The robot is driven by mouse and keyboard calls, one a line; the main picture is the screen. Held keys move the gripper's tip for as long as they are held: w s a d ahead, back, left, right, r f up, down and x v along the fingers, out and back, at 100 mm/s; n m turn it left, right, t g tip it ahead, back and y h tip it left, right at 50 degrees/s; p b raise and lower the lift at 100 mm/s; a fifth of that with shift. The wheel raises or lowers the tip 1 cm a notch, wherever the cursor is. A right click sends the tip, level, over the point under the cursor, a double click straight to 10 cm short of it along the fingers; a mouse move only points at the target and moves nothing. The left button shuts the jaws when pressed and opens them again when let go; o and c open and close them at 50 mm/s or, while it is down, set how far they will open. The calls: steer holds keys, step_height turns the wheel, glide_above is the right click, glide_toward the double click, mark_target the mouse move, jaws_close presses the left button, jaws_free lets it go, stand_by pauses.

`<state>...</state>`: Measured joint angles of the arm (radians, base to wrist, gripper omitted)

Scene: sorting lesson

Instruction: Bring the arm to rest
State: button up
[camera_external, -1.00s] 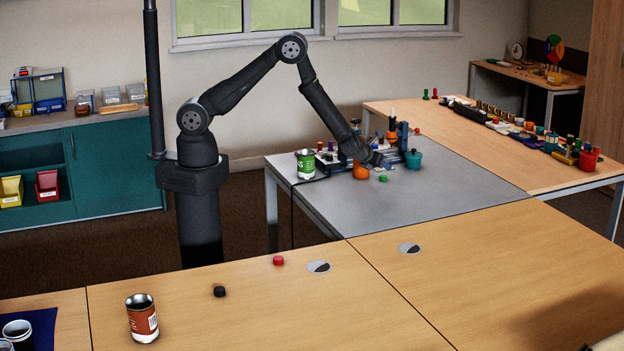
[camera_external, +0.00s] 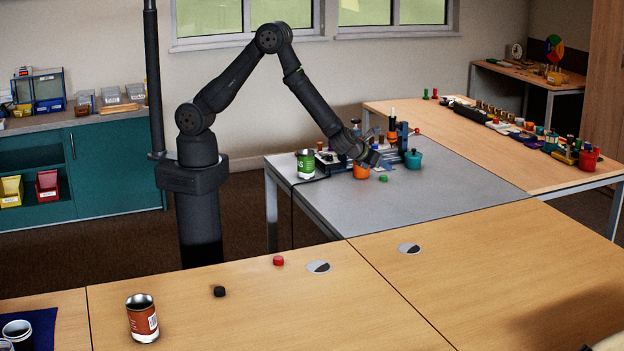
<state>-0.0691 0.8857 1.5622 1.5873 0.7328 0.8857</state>
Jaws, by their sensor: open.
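My gripper (camera_external: 375,160) is over the grey table (camera_external: 380,215), just above and right of an orange cup (camera_external: 361,171). It is open, and I see nothing held in it; its fingertips are small and dark here. My arm reaches across from its column on the left, with the elbow raised in front of the window. A small green piece (camera_external: 383,178) lies on the table below and right of the gripper.
A green can (camera_external: 305,164) stands left of the gripper. A teal pot (camera_external: 413,160) stands to its right, by blue fixtures. The grey table's front is clear. On the wooden table are a red can (camera_external: 142,318), a black piece (camera_external: 219,291) and a red piece (camera_external: 278,261).

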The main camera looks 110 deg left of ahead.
steer(key=w+d+m+t+h, duration=0.2)
steer(key=w+d+m+t, duration=0.15)
steer(key=w+d, duration=0.6)
steer(key=w+d+m+h, duration=0.1)
steer(key=d+m+h, duration=0.2)
steer(key=d, duration=1)
steer(key=w+d+m+t+h, duration=0.1)
steer(key=d+m+h, duration=0.3)
steer(key=d, duration=0.9)
steer(key=w+d+m+h, duration=0.2)
steer(key=d+m+h, duration=0.1)
steer(key=d, duration=1.1)
steer(key=shift+w+m+h, duration=0.15)
steer(key=shift+m+h, duration=0.15)
steer(key=shift+m, duration=0.45)
